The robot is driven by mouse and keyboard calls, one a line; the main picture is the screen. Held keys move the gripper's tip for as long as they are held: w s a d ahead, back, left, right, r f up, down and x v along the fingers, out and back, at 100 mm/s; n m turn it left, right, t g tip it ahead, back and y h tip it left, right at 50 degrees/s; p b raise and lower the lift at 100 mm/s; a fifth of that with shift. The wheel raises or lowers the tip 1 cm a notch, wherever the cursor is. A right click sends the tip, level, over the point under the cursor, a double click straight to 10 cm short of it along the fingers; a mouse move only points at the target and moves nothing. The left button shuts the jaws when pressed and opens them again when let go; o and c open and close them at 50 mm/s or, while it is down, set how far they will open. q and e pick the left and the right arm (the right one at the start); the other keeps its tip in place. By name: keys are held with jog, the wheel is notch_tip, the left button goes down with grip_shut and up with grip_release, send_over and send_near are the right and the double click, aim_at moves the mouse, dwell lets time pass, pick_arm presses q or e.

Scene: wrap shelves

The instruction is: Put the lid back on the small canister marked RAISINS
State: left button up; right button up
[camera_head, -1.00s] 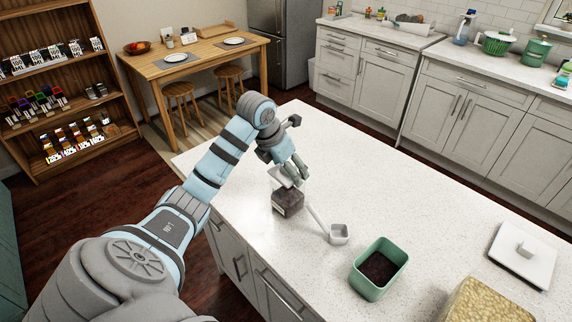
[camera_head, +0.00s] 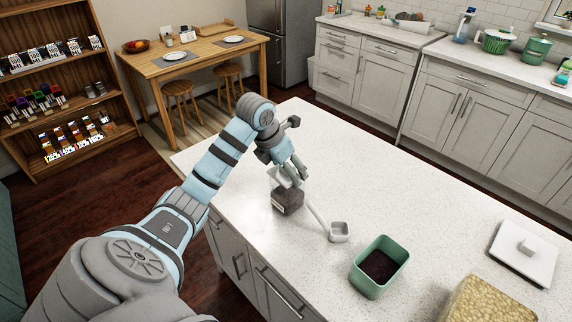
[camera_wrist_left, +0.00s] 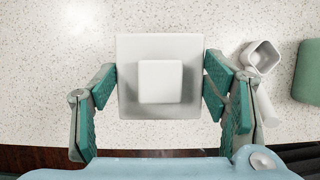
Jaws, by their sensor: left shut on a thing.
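The small canister (camera_head: 288,201) with dark contents stands near the left front edge of the white counter. Its label is too small to read. My left gripper (camera_head: 285,174) is right above it, pointing down. In the left wrist view, a white square lid (camera_wrist_left: 128,108) with a raised square knob lies between the two green-padded fingers (camera_wrist_left: 160,95). The gripper is shut on the lid by its opposite sides. The lid hides the canister below it in that view. I cannot tell whether the lid touches the rim. My right gripper is in neither view.
A white scoop (camera_head: 339,232) lies right beside the canister, its handle toward it. A green canister (camera_head: 362,285) with dark contents and a larger one with yellowish contents (camera_head: 490,303) stand to the right. A larger white lid (camera_head: 512,262) lies behind them. The counter's middle is clear.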

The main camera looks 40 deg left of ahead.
pick_arm(q)
jog(key=o, duration=1.2)
jog(key=shift+o, duration=0.5)
jog(key=shift+o, duration=0.7)
jog(key=shift+f, duration=0.1)
notch_tip(320, 180, up, 6)
jog(key=p, duration=0.5)
jog(key=shift+r+p, duration=0.35)
jog(key=shift+r, duration=0.25)
